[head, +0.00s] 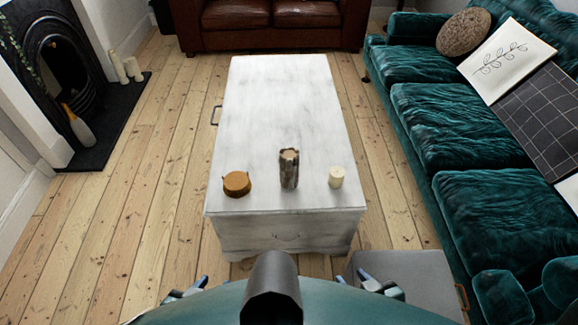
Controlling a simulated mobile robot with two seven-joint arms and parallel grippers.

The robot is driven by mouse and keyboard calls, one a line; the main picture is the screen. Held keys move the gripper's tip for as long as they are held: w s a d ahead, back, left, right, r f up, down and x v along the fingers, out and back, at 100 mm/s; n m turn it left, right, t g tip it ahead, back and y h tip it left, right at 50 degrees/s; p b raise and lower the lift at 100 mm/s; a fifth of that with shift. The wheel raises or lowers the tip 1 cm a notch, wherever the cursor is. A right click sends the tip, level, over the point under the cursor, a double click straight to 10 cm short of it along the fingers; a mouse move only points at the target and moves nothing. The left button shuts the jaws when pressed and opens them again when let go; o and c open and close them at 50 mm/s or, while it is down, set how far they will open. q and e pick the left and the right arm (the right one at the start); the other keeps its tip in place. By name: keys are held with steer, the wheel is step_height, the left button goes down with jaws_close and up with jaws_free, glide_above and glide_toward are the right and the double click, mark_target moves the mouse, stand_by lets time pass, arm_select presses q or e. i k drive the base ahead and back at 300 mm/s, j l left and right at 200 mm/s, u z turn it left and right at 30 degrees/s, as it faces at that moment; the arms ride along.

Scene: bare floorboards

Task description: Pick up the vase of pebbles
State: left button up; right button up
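A tall narrow grey-brown vessel (289,169) stands upright near the front end of the white table (275,95). It looks like the vase of pebbles, but its contents are too small to make out. My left gripper (186,290) shows at the bottom, left of centre, in front of the table. My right gripper (380,286) shows at the bottom, right of centre. Both are low, close to my body and well apart from the vessel. Their fingers are small and partly hidden, so I cannot tell how far open they are.
A round wooden piece (237,184) stands left of the vessel and a cream candle (336,177) to its right. A teal sofa (445,125) lines the right side. A grey-topped piece (408,282) stands at front right. Open floorboards (150,190) lie left of the table.

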mark_target(289, 153)
steer(key=i+j+z, duration=0.1)
steer(key=z, duration=1.15)
steer(key=j+z, duration=0.45)
steer(key=k+j+z, duration=0.1)
steer(key=j+z, duration=0.3)
steer(key=j, duration=0.15)
steer(key=k+j+z, duration=0.1)
steer(key=j, duration=0.4)
steer(key=k+j, duration=0.1)
steer(key=j, duration=0.4)
steer(key=z, duration=0.05)
